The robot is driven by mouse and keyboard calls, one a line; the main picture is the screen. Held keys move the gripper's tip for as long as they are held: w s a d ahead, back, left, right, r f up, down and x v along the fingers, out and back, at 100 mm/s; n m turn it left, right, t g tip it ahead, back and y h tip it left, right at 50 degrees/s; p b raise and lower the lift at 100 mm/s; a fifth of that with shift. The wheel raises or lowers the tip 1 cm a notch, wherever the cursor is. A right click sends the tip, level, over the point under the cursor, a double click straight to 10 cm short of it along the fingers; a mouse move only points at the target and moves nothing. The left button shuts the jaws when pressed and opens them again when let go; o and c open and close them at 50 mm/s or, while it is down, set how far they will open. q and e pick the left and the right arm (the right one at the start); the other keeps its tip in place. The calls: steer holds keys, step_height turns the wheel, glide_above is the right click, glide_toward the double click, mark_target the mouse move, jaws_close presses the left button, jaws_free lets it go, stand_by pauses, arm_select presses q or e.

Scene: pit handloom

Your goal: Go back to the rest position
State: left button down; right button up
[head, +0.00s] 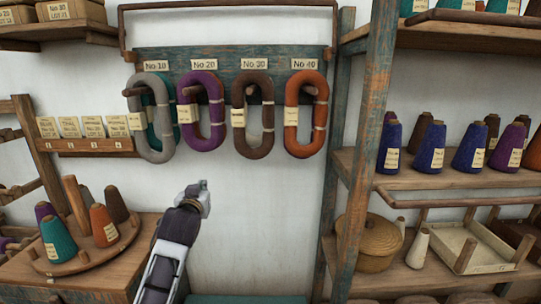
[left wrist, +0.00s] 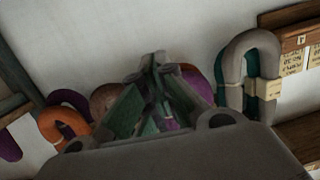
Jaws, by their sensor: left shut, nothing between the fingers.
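My left gripper (head: 203,190) is raised in front of the white wall, below the hanging yarn hanks and apart from them in the head view. It is shut and empty. In the left wrist view its fingertips (left wrist: 157,58) meet at a point, with hanks behind them. My right gripper is not in view.
Grey (head: 152,140), purple (head: 202,112), brown (head: 252,120) and orange (head: 305,115) hanks hang on a rail, with a teal hank behind the grey one. A round cone tray (head: 75,258) stands at left. A shelf post (head: 365,140) and cone shelves stand at right.

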arm_select(q)
steer(key=s+a+f+m+g, duration=0.1)
steer(key=s+f+g, duration=0.2)
steer(key=s+f, duration=0.65)
steer(key=s+f+g, duration=0.3)
steer(key=s+f, duration=0.3)
steer(key=f, duration=0.7)
steer(key=s+f+m+g+h, duration=0.1)
steer(key=s+f+g, duration=0.2)
steer(key=s+f, duration=0.55)
steer(key=s+f+m+g+h, duration=0.1)
steer(key=s+f+g, duration=0.25)
steer(key=s, duration=0.95)
step_height(320, 180, down, 32)
steer(key=s+g, duration=0.2)
steer(key=s+a+f, duration=0.2)
steer(key=s+f, duration=0.8)
steer(key=s, duration=0.1)
steer(key=s+a+f, duration=0.2)
steer(key=s+f, duration=0.8)
steer(key=s, duration=0.1)
steer(key=shift+s+f+g+y, duration=0.25)
steer(key=shift+f+g+y, duration=0.05)
steer(key=shift+f+g, duration=0.1)
